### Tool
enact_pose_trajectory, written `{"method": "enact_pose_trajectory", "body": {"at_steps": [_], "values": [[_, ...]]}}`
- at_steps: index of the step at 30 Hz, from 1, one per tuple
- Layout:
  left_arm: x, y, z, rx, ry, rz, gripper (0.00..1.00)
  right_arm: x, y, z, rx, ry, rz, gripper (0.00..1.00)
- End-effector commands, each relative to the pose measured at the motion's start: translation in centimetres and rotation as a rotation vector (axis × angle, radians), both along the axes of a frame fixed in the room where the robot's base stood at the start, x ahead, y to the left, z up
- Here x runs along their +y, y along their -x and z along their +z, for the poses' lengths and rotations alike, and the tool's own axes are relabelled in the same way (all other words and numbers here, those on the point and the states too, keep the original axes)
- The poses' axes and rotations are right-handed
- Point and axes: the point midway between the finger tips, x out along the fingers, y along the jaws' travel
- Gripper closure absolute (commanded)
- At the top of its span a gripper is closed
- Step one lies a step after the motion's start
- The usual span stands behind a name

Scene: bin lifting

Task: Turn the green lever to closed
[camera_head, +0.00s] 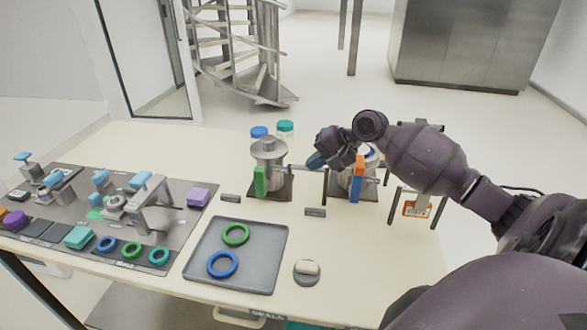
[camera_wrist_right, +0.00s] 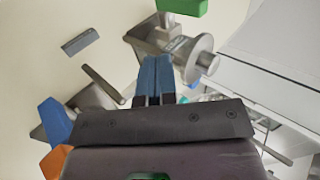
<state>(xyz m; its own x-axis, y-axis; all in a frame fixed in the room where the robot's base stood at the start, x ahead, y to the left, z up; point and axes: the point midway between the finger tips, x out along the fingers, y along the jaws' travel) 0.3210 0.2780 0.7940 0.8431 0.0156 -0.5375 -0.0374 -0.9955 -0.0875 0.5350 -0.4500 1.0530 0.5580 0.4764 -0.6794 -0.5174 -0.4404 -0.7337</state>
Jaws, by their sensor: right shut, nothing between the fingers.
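The green lever (camera_head: 260,182) stands upright in front of the left metal vessel (camera_head: 268,150) in the head view. In the right wrist view part of the green lever (camera_wrist_right: 185,6) shows at the top edge, cut off by the frame. My right gripper (camera_head: 316,162) is to the right of the left vessel, apart from the green lever. Its blue fingertips (camera_wrist_right: 155,68) are shut with nothing between them. My left gripper is not in view.
A second vessel with a blue and orange lever (camera_head: 357,184) stands right of the gripper. A grey tray (camera_head: 205,268) with green and blue rings lies in front. A board with fixtures (camera_head: 165,232) is at left. Blue and teal lidded jars (camera_head: 285,127) stand behind.

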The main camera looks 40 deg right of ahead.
Motion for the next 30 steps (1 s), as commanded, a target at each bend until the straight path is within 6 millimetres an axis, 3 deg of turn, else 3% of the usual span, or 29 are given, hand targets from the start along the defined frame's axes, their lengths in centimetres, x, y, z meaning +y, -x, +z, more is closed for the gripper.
{"method": "enact_pose_trajectory", "body": {"at_steps": [17,24,30], "values": [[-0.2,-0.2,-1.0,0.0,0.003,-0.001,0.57,4.7,-5.4,-6.6,0.001,-0.001,0.001,1.0],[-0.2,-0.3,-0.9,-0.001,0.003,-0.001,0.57,6.5,-7.6,-6.2,-0.002,0.0,0.0,1.0],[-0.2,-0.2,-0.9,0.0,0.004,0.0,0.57,7.0,-8.2,-6.3,0.0,0.001,0.001,1.0]]}}
